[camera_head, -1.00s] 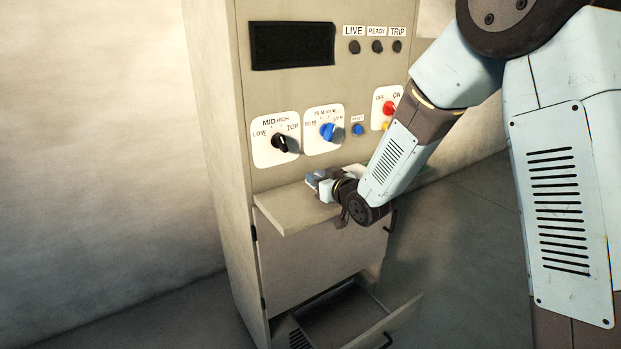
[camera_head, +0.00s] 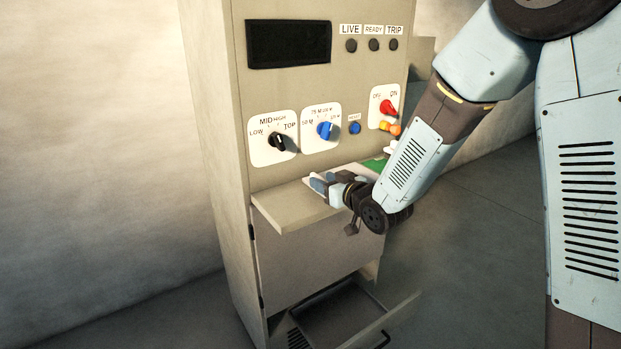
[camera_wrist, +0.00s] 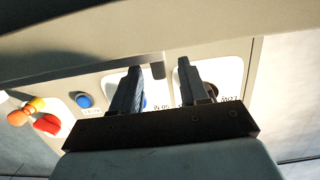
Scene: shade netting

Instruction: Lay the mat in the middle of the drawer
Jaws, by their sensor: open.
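The drawer (camera_head: 342,318) at the foot of the cabinet is pulled open in the head view. Its dark inside looks empty where it shows. A flat green piece (camera_head: 376,163) lies on the shelf's right part, partly behind my arm; it may be the mat, but I cannot tell for sure. My gripper (camera_head: 319,183) is just over the shelf, left of the green piece. In the wrist view my gripper (camera_wrist: 158,68) has its two fingers apart with no mat between them, pointing toward the cabinet's knob panel.
The shelf (camera_head: 290,210) juts out above the drawer. Above it are a black knob (camera_head: 279,141), a blue knob (camera_head: 325,130) and a red switch (camera_head: 388,107). The drawer's front panel and handle (camera_head: 384,339) stick out into the clear floor on the right.

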